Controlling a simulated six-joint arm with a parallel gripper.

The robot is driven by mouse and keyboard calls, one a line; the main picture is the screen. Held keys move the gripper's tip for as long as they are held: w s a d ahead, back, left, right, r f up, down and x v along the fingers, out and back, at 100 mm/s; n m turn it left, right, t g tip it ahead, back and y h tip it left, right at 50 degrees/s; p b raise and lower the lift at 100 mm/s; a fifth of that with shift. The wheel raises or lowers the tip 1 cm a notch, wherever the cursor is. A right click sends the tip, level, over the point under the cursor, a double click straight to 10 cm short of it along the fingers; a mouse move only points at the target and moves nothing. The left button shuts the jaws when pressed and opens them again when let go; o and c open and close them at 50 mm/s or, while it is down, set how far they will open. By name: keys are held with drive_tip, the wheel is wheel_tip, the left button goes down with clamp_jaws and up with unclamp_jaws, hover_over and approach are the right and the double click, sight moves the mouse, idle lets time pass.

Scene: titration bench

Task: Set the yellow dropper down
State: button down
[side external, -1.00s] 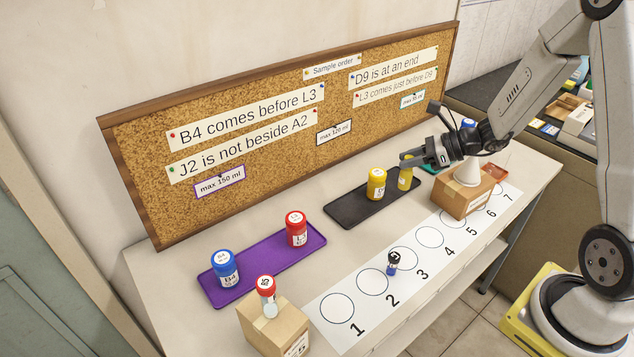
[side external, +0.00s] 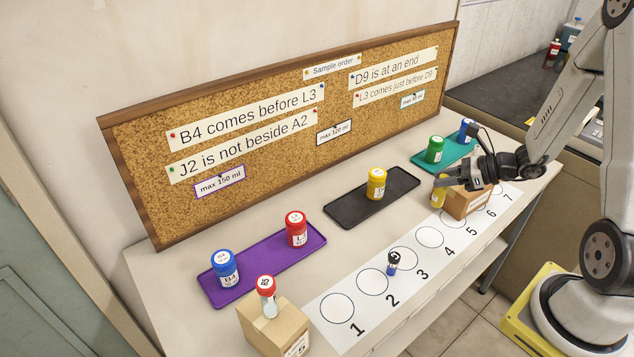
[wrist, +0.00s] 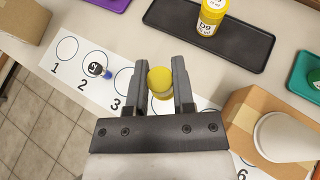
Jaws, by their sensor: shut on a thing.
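The yellow dropper (side external: 438,194) is between the fingers of my gripper (side external: 442,182), which is shut on it. It looks upright and held above the paper strip, around circles 4 and 5; its height above the paper is unclear. In the wrist view its round yellow top (wrist: 160,82) shows between the two fingers of my gripper (wrist: 163,72). The numbered white strip (side external: 350,333) has a row of circles. A small blue-and-black dropper (side external: 392,262) stands on it near circles 2 and 3.
A cardboard box (side external: 470,203) is close to my gripper; a white cone (wrist: 288,137) stands on it. The black tray (side external: 345,212) holds a yellow jar (side external: 376,184). The teal tray holds green and blue jars; the purple tray (side external: 265,272) holds blue and red jars. Another box (side external: 262,325) holds a red-capped dropper.

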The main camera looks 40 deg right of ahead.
sight(437, 201)
drive_tip(key=shift+f, duration=1.3)
drive_tip(key=shift+f, duration=0.1)
drive_tip(key=shift+f, duration=2.15)
drive_tip(key=shift+f, duration=1.75)
drive_tip(key=shift+f, duration=0.1)
drive_tip(key=shift+c, duration=2.3)
unclamp_jaws()
